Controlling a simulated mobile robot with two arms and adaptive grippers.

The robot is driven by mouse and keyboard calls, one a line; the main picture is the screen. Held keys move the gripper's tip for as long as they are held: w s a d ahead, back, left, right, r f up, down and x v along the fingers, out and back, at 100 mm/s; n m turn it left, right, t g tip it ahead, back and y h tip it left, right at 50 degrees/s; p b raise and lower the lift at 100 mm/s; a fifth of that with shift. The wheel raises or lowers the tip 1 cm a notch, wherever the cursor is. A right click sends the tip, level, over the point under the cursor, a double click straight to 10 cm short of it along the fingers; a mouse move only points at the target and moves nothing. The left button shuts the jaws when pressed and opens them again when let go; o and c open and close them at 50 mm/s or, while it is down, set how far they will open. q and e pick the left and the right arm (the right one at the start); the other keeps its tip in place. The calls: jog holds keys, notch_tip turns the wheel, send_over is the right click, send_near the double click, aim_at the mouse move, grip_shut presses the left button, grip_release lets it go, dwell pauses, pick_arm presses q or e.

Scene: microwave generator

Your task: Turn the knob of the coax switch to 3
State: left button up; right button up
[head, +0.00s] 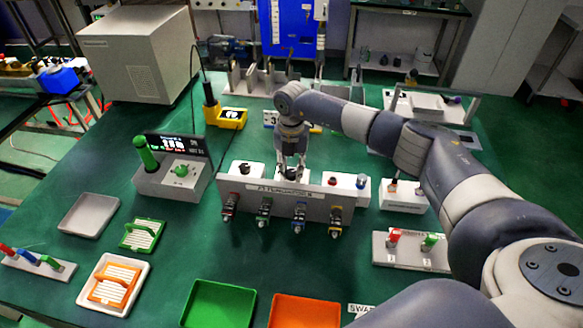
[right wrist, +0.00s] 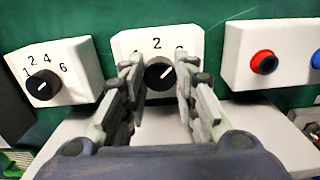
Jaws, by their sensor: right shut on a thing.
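The black knob (right wrist: 158,74) sits on a white box of the coax switch (head: 318,195), which stands mid-table with several coloured connectors on its front. In the right wrist view the knob's white pointer line leans up and to the right. The digit 2 shows above the knob; digits to its left and right are mostly covered by the fingers. My right gripper (head: 290,161) reaches down from above, and its fingers (right wrist: 160,90) are shut on the knob, one on each side. My left gripper is not in view.
Another black knob (right wrist: 43,86) with digits is to the left; a red button (right wrist: 263,62) is to the right. A meter box with a green handle (head: 146,153) stands left of the switch. Green (head: 219,287) and orange (head: 303,298) trays lie in front.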

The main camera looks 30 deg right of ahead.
aim_at(291, 172)
jog(key=shift+w+m, duration=0.1)
jog(key=shift+m, duration=0.3)
jog(key=o, duration=1)
jog(key=shift+o, duration=0.2)
jog(key=shift+r, duration=0.1)
notch_tip(291, 172, up, 12)
